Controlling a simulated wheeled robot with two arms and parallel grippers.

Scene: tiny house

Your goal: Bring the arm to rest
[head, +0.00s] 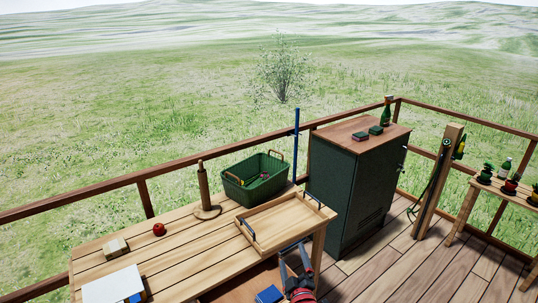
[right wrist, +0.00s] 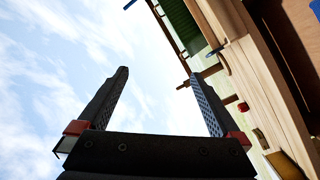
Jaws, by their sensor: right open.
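My right gripper (head: 293,256) shows at the bottom of the head view, by the near right end of the wooden table (head: 205,264). Its fingers point up and stand apart. In the right wrist view the gripper (right wrist: 156,76) is open, with only sky between the fingers and nothing held. The table edge (right wrist: 262,75) runs along the right side of that view, apart from the fingers. My left gripper is in neither view.
A wooden tray (head: 270,235), a green crate (head: 262,186), a wooden post on a round base (head: 204,192) and a red apple (head: 158,230) stand on the table. A dark green cabinet (head: 350,195) stands to the right. Deck floor (head: 395,262) is clear beside it.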

